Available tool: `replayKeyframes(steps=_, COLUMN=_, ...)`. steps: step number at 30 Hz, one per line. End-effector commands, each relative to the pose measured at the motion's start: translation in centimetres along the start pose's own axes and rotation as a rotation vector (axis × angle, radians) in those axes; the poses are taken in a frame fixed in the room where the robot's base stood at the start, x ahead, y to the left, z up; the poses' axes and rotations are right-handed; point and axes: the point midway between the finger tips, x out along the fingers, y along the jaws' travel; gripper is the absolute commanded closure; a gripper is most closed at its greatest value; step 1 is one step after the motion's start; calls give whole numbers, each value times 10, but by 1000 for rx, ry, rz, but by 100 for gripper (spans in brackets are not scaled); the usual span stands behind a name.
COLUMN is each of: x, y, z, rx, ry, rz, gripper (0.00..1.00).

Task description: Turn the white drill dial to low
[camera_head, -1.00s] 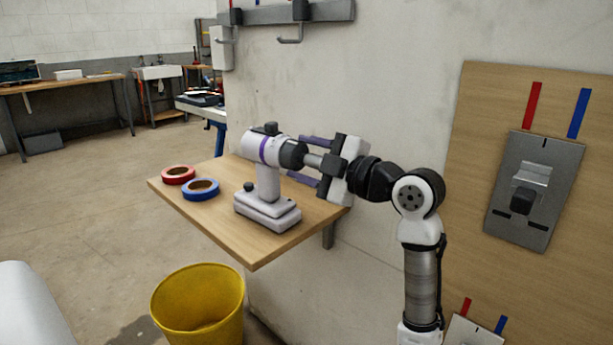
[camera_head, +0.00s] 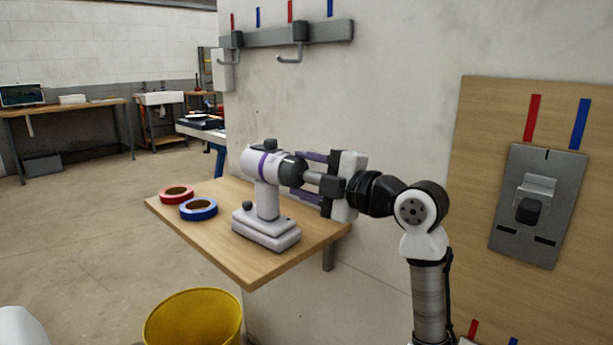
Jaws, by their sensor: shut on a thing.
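The white drill (camera_head: 262,163) with a purple band stands upright on its stepped white base (camera_head: 266,232) on the wooden shelf. A dark knob (camera_head: 269,145) sits on top of its body, and a smaller dark knob (camera_head: 247,206) is low at the base. A dark round collar (camera_head: 292,168) is at its front, with a grey shaft (camera_head: 313,177) beyond. My gripper (camera_head: 296,174) comes from the right, its purple fingers above and below the collar, and appears shut on it. The exact contact is partly hidden. Dial markings are too small to read.
Red tape (camera_head: 176,193) and blue tape (camera_head: 198,209) lie on the shelf (camera_head: 225,250), left of the drill. A yellow bucket (camera_head: 195,320) stands below. A wall board (camera_head: 480,200) with a grey switch plate (camera_head: 538,215) is right of my arm. A hook rail (camera_head: 265,39) hangs above.

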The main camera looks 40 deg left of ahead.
Motion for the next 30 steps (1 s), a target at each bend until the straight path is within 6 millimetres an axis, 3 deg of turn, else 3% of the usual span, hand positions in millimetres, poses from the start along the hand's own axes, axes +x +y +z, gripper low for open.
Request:
replayKeyframes(steps=1, x=0, y=0, z=0, rx=0, ry=0, rz=-1, gripper=72)
replayKeyframes(steps=2, x=0, y=0, z=0, rx=0, ry=0, rz=-1, gripper=48)
replayKeyframes(steps=7, x=0, y=0, z=0, rx=1, ry=0, rz=0, gripper=27)
replayKeyframes(steps=17, x=-6, y=0, z=1, rx=1, ry=-1, rz=2, gripper=27)
replayKeyframes(steps=30, x=-69, y=0, z=0, rx=1, ry=-2, rz=1, gripper=27)
